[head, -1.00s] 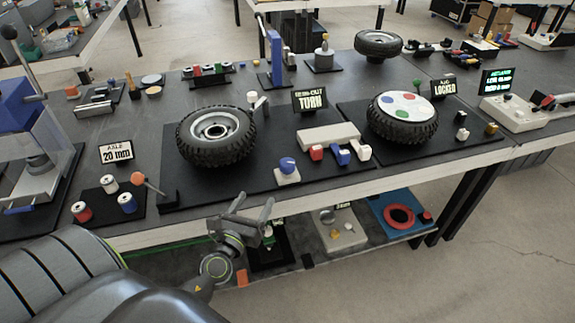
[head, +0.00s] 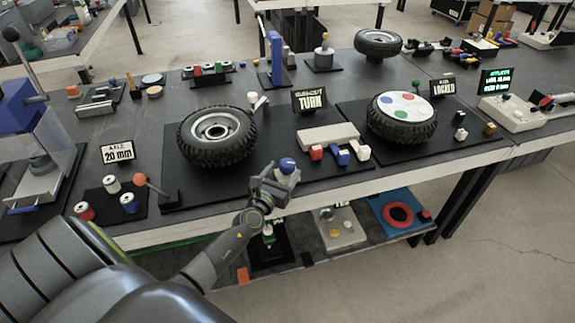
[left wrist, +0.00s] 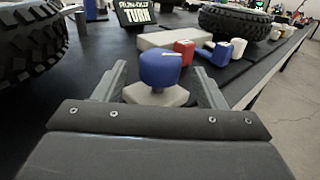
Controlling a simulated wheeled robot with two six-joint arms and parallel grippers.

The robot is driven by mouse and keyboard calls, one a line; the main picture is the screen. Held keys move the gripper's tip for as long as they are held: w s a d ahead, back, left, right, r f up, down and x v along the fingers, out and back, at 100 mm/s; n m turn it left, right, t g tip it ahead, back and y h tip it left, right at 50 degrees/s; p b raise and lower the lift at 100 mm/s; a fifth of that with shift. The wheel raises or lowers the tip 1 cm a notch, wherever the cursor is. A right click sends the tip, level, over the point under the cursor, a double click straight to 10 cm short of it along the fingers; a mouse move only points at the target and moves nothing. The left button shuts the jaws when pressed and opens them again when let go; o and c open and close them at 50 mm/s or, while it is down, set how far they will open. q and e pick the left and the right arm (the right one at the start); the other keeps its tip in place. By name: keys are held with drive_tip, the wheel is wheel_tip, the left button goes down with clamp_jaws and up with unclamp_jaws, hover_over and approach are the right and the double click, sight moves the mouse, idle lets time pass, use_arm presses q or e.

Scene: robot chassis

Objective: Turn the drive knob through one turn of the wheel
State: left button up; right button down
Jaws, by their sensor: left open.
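The blue drive knob (head: 287,165) stands on a small pale base at the front edge of the black mat. In the left wrist view the knob (left wrist: 160,69) has a white mark on its top and sits between the two fingers. My left gripper (head: 277,176) is open at the knob, with one finger on each side and a gap showing. The wheel (head: 217,137) with a black tyre and grey rim lies flat on the mat behind and left of the knob. A sign reading TURN (head: 310,100) stands behind. My right gripper is not in view.
A second wheel (head: 402,118) with coloured spots lies to the right, by a LOCKED sign (head: 443,88). A pale block (head: 328,136) and red, blue and white pieces (head: 341,155) stand right of the knob. An orange-knobbed lever (head: 139,179) is to the left.

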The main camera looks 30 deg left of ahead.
sight(284, 171)
use_arm(q)
drive_tip(key=shift+w+a, duration=0.15)
drive_tip(key=shift+w, duration=0.8)
drive_tip(key=shift+w+a, duration=0.1)
drive_tip(key=shift+w, duration=0.8)
drive_tip(key=shift+c, duration=0.4)
